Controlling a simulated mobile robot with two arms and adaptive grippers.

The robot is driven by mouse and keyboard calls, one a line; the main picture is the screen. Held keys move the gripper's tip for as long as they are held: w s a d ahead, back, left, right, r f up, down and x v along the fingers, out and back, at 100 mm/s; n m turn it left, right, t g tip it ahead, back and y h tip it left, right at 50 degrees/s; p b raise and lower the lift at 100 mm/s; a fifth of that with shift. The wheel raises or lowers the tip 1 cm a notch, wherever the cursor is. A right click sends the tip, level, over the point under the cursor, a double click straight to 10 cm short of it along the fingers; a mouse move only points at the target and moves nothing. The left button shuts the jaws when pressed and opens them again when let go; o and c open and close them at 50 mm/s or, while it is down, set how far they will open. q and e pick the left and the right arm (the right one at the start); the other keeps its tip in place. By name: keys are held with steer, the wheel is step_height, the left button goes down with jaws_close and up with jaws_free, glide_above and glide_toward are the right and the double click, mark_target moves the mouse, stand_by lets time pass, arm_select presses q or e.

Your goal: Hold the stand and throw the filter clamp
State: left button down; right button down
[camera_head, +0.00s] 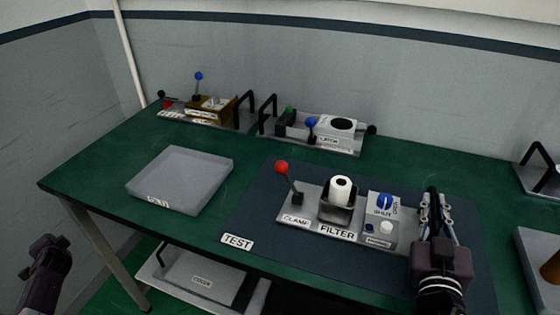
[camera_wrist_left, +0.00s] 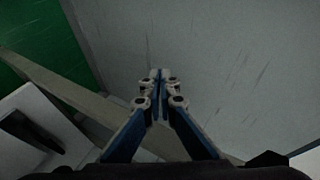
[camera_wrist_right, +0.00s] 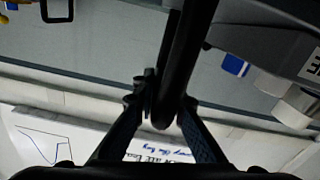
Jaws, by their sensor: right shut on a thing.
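The filter stand (camera_head: 318,231) is a light grey plate on the dark blue mat, labelled CLAMP and FILTER. At its left end the filter clamp lever (camera_head: 290,184) rises with a red ball, leaning to the left. A white cylinder (camera_head: 341,189) sits in a dark holder mid-stand. My right gripper (camera_head: 434,203) is at the stand's right end, shut on its black handle, whose dark bar (camera_wrist_right: 178,60) runs between the fingers in the right wrist view. My left gripper (camera_wrist_left: 159,80) is shut and empty, left of the table, away from the clamp; only its arm shows clearly in the head view.
A grey tray (camera_head: 180,181) lies left on the green table. Two more fixtures with levers, one brown (camera_head: 208,108) and one labelled LATCH (camera_head: 328,136), stand at the back. Other trays edge the right side.

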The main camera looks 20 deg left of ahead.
arm_select(q)
steer(key=w+a+r+m+t+y, duration=0.15)
steer(key=w+r, duration=0.25)
steer(key=r, duration=0.5)
steer(key=w+a+r+t, duration=0.15)
steer(key=w+r, duration=0.25)
steer(key=r, duration=0.5)
steer(key=w+a+r+m+t+y, duration=0.1)
steer(key=w+r+t, duration=0.15)
steer(key=r, duration=0.65)
steer(key=w+d+r+m+t+h, duration=0.7)
steer(key=w+d+r+m+t, duration=0.45)
steer(key=w+d+r, duration=0.55)
steer(key=w+d+r+m+g+h, duration=0.2)
steer(key=d+m+h, duration=0.8)
steer(key=d, duration=0.5)
steer(key=w+d+r+m+g+h, duration=0.1)
steer(key=w+d+m+g+h, duration=0.15)
steer(key=d+m+h, duration=0.75)
steer(key=s+d+f+m+g+y, duration=0.1)
steer(key=s+d+f+m+g, duration=0.45)
steer(key=d+m, duration=0.3)
steer(key=s+d+f+m+g+y, duration=0.2)
steer(key=s+d+f+m+g, duration=0.4)
steer(key=d, duration=0.4)
steer(key=x, duration=1)
steer(key=shift+w+a+f+m, duration=0.2)
steer(key=shift+w+f+m, duration=0.1)
steer(key=shift+w+m, duration=0.1)
